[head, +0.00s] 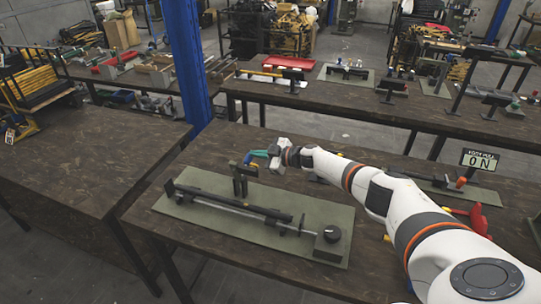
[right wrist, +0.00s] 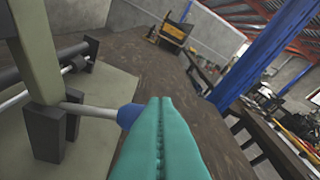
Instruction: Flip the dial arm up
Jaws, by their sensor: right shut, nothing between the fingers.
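A long press-like fixture (head: 230,208) with a bar, a rod and a dark block with a round knob lies on a green mat (head: 175,208). An upright post and dark bracket (head: 240,180) stand at its back; the bracket also shows in the right wrist view (right wrist: 45,135). A short grey arm (right wrist: 88,110) with a blue tip (right wrist: 128,116) sticks out sideways from it, roughly level. My right gripper (head: 259,154) is shut and empty, its teal fingers (right wrist: 160,130) right beside the blue tip and partly covering it. I cannot tell whether they touch. My left gripper is out of view.
A sign (head: 481,160) reading ON stands at the right, near another fixture and a red handle (head: 478,217). A blue column (head: 187,60) rises behind the table. A bare table (head: 80,165) stands to the left. Other benches (head: 400,115) hold more fixtures behind.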

